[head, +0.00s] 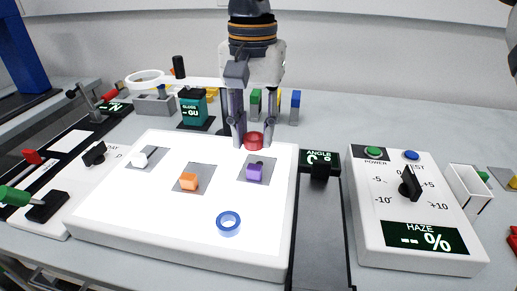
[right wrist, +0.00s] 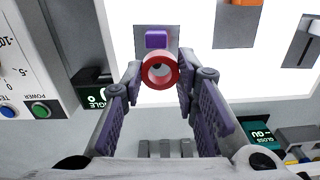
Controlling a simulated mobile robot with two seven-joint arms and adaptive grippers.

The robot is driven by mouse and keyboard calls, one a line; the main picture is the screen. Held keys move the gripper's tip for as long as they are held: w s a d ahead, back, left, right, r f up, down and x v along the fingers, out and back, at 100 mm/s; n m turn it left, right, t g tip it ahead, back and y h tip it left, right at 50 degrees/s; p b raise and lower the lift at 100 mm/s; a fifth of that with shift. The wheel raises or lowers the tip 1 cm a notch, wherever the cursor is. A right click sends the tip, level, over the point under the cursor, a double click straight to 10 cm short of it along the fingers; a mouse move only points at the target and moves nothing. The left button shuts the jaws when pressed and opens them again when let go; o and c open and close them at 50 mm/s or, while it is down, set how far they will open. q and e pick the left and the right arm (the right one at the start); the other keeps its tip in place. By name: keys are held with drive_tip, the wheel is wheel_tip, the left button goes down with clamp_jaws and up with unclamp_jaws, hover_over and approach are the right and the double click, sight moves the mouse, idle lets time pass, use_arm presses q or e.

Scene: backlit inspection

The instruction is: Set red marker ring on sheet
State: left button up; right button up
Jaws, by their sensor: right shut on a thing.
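The red marker ring (head: 253,141) is between the fingertips of my right gripper (head: 253,138), at the far right part of the bright lit sheet (head: 150,205). In the right wrist view the gripper (right wrist: 160,74) is shut on the red ring (right wrist: 147,75), a finger at each side. The ring's hole faces the camera there. I cannot tell whether the ring touches the panel. A purple block (head: 254,173) on a grey square lies just nearer than the ring. My left gripper is not in view.
A blue ring (head: 228,224), an orange block (head: 188,181) and a white block (head: 139,160) lie on the lit panel. A haze meter box (head: 429,245) stands at right, past a dark strip (head: 320,235). A gloss box (head: 193,107) and magnifier (head: 146,77) stand behind. The panel's front left is clear.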

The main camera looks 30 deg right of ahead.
sight(260, 149)
drive_tip(key=f, duration=0.1)
drive_tip(key=d+f, duration=0.1)
drive_tip(key=f, duration=0.1)
drive_tip(key=w+f, duration=0.1)
drive_tip(key=f, duration=0.1)
drive_tip(key=shift+w+d, duration=0.1)
drive_tip(key=shift+d, duration=0.25)
drive_tip(key=shift+f, duration=0.2)
drive_tip(key=shift+f, duration=0.15)
drive_tip(key=o, duration=0.8)
wheel_tip(260, 149, up, 12)
drive_tip(key=shift+r, duration=0.2)
